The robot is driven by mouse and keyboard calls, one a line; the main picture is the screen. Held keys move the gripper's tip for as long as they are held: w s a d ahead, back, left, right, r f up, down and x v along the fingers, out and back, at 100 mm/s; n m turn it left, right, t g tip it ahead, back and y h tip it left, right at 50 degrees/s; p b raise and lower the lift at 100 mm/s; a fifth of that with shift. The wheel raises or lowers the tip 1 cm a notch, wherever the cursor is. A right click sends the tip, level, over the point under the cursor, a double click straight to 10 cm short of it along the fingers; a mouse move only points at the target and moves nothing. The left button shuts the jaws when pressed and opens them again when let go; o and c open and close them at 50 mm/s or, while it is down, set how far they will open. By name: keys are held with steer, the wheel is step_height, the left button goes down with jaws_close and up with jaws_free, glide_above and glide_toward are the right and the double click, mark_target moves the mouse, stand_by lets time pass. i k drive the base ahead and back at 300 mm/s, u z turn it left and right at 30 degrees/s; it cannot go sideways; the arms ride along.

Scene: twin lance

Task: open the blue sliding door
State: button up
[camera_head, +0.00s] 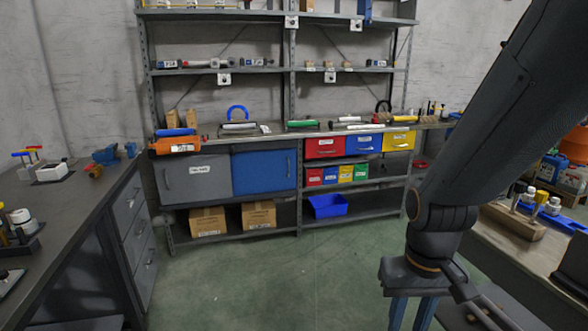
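The blue sliding door (265,172) fills the right half of a low cabinet under the back workbench. It sits beside a grey door (197,180) that has a handle and a white label. The two doors cover the cabinet front, and its inside is hidden. My gripper (412,314) hangs at the lower right, in front of and well apart from the door. Its two bluish fingers point down with a gap between them and nothing visible in it. The fingertips run to the picture's bottom edge.
Green floor (290,270) lies clear before the cabinet. A dark workbench (75,200) with drawers stands left, and another bench (520,235) right. Cardboard boxes (258,215) and a blue bin (328,206) sit on the low shelf. Coloured drawers (325,148) are right of the door.

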mark_target(252, 172)
steer(key=i, duration=2.75)
steer(key=u, duration=0.55)
